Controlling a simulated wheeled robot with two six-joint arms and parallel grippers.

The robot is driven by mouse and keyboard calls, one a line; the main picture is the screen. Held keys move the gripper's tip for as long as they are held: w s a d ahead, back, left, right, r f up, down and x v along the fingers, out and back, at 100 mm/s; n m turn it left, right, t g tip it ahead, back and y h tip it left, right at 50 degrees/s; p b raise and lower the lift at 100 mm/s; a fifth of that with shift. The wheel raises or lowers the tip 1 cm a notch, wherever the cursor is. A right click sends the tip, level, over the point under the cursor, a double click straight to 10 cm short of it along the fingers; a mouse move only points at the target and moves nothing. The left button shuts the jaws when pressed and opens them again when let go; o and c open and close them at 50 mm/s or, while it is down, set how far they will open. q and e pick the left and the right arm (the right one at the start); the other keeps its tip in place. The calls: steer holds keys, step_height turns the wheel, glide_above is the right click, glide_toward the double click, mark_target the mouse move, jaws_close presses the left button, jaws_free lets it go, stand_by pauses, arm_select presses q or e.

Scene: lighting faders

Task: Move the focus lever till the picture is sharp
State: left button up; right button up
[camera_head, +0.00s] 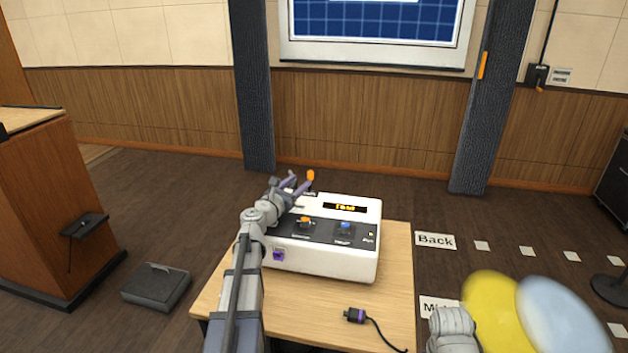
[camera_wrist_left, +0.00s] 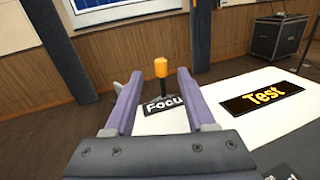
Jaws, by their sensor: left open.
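The focus lever, a dark stem with an orange knob (camera_head: 311,175), stands upright at the back left of the white projector box (camera_head: 330,262). In the left wrist view the orange knob (camera_wrist_left: 160,68) rises behind the "Focus" label (camera_wrist_left: 164,106). My left gripper (camera_head: 299,183) is open; its two purple-grey fingers (camera_wrist_left: 154,82) point at the lever, which shows in the gap between them, seemingly just past the tips. I cannot tell if they touch it. The screen (camera_head: 375,18) shows a blue picture with a pale grid, cut off at the top; its sharpness is hard to judge.
The box has an orange knob (camera_head: 305,222), a blue knob (camera_head: 345,226) and a "Test" display (camera_head: 345,208). A cable plug (camera_head: 355,315) lies on the wooden table (camera_head: 400,265). A lectern (camera_head: 40,210) stands left. Blurred yellow and pale blue discs show lower right.

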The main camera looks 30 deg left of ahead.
mark_target(309, 176)
arm_select(q)
steer(key=shift+w+f, duration=0.35)
steer(key=shift+f, duration=0.25)
steer(key=shift+r, duration=0.1)
steer(key=shift+w, duration=0.15)
steer(key=w, duration=0.7)
steer(key=shift+w, duration=0.3)
steer(key=shift+d, duration=0.1)
steer(key=shift+c, duration=0.3)
jaws_close()
